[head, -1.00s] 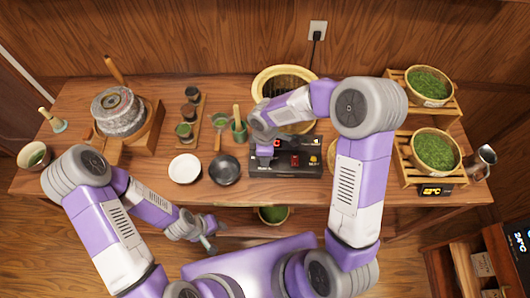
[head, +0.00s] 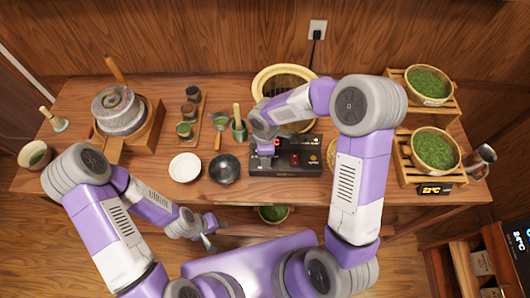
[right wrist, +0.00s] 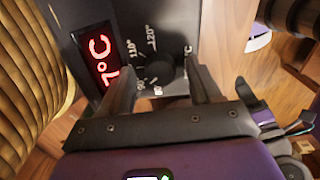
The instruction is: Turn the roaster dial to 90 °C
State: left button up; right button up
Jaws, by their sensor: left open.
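The roaster's black control box (head: 308,171) stands at the table's front edge, below the roaster bowl (head: 262,88). In the right wrist view the black dial (right wrist: 162,72) has white marks around it, including 110° and 120°. Beside it a red display (right wrist: 101,65) shows a partly cut-off reading ending in 7°C. My right gripper (right wrist: 162,84) is open, with one finger on each side of the dial; I cannot tell whether they touch it. In the head view it is at the box's left part, partly hidden by my arm. My left gripper (head: 210,236) is open and empty in front of the table.
A white bowl (head: 184,168) and a dark bowl (head: 224,169) stand left of the box. A stone mill (head: 119,111) is farther left. Baskets of green leaves (head: 436,149) stand on wooden racks at the right, near a metal jug (head: 480,162).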

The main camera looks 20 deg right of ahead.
notch_tip(320, 180, up, 8)
jog(key=shift+f+p, duration=0.2)
jog(key=shift+p, duration=0.4)
dwell(0.4)
